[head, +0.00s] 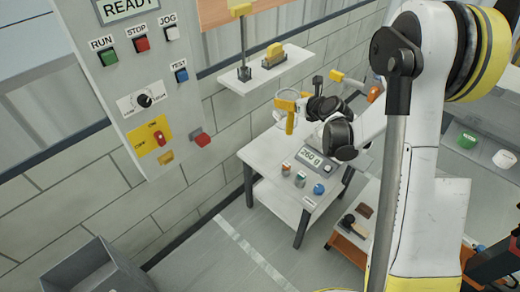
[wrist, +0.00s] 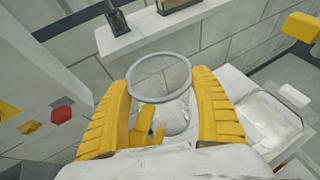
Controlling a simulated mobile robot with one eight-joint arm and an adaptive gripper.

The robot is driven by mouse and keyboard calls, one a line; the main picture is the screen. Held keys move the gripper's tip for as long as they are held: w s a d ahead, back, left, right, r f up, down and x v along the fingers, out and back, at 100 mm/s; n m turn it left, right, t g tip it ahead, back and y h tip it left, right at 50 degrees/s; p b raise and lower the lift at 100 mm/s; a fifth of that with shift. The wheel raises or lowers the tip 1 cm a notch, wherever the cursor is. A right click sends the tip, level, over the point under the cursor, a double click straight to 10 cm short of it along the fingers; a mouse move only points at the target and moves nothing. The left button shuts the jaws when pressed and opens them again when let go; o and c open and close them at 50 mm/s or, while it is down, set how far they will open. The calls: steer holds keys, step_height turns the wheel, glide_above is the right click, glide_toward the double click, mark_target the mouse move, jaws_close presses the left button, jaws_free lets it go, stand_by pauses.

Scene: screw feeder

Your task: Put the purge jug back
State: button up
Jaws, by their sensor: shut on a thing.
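My gripper (head: 288,112) is shut on the purge jug, a clear round vessel with a grey rim. The jug (wrist: 160,77) shows between the two yellow fingers (wrist: 162,105) in the wrist view, its open mouth toward the camera. In the head view the jug (head: 279,116) is held above the left part of the white table (head: 262,153), beside the wall, and is partly covered by a finger. Its base is hard to make out.
A scale (head: 314,157) reading about 260 g and several small items stand on the table. A wall shelf (head: 262,76) holds a yellow-topped stand and a block. A control panel (head: 130,75) is at left, with a grey bin (head: 95,270) below. Floor between is clear.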

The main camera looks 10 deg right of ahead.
steer(key=w+d+f+b, duration=0.15)
steer(key=w+f, duration=0.25)
steer(key=f, duration=0.5)
steer(key=w+d+f, duration=0.2)
steer(key=w+f, duration=0.1)
steer(key=f, duration=0.6)
steer(key=w+a+f+b, duration=0.7)
steer(key=w+a+f, duration=0.1)
steer(key=f, duration=0.3)
steer(key=shift+a+f+t, duration=0.25)
steer(key=shift+f+t, duration=0.05)
steer(key=o, duration=1.4)
steer(key=shift+f, duration=0.15)
